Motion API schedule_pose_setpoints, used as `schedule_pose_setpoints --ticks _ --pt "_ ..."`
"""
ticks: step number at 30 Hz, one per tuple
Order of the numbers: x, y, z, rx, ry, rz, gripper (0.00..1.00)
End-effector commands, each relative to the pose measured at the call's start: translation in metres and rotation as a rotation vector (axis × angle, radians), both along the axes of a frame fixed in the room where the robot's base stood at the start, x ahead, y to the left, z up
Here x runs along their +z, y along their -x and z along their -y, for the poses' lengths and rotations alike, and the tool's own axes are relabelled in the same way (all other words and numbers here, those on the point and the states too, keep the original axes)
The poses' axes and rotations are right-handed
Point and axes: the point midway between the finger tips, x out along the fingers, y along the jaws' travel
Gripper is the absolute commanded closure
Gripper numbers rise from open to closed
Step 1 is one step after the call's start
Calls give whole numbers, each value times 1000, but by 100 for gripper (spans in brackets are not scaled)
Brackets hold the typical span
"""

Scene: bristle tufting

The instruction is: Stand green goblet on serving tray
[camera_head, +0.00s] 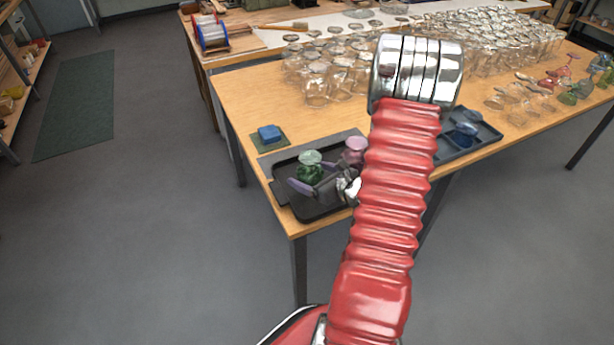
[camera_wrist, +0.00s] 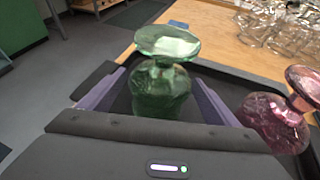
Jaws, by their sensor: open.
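The green goblet (camera_head: 309,160) is at the dark serving tray (camera_head: 318,214) on the near left corner of the table. In the wrist view the green goblet (camera_wrist: 162,92) shows a flat disc on top and a wider rounded body below, so it looks upside down. My gripper (camera_head: 318,178) is open, with its purple fingers on either side of the goblet's body. My gripper (camera_wrist: 160,98) shows no clear grip on the glass. The goblet's lower end is hidden behind the gripper, so I cannot tell whether it touches the tray.
A pink-purple goblet (camera_head: 355,146) stands close to the right; it also shows in the wrist view (camera_wrist: 272,122). A blue block (camera_head: 269,133) sits behind the tray. A dark compartment tray (camera_head: 484,134) lies further right. Many clear glasses (camera_head: 325,75) crowd the back.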

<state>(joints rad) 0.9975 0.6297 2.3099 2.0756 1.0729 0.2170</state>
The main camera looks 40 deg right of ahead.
Motion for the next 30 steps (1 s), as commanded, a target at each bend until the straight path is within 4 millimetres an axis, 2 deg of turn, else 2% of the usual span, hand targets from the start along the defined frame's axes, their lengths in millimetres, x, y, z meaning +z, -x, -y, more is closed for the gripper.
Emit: schedule_pose_setpoints --ticks 3,8,21,30 --pt "3 0 0 0 1 0 16" --pt "9 15 1 -3 1 1 16" --pt "33 73 0 -4 2 1 16" --pt "46 104 -1 -1 2 1 16"
